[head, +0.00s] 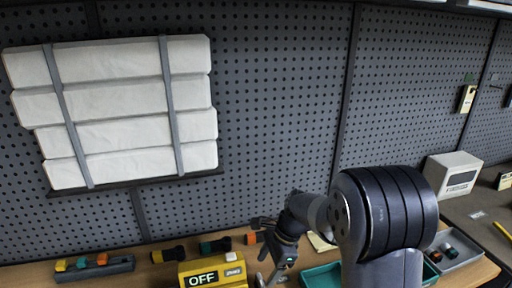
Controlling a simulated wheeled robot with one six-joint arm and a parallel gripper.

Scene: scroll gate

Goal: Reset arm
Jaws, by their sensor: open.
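My arm rises from the lower right of the head view and bends left, with its dark ringed joint in front. My gripper (270,278) points down at the bottom edge, just right of a yellow box. Its jaws are open, and the tips are partly cut off by the frame. I see nothing held between them.
The yellow box (228,268) reads OFF. A grey tray (118,266) with small blocks sits left; dark cylinders lie behind the box. A teal tray (318,276) and a grey bin (462,252) flank my arm. White strapped slabs (120,102) hang on the pegboard (270,110).

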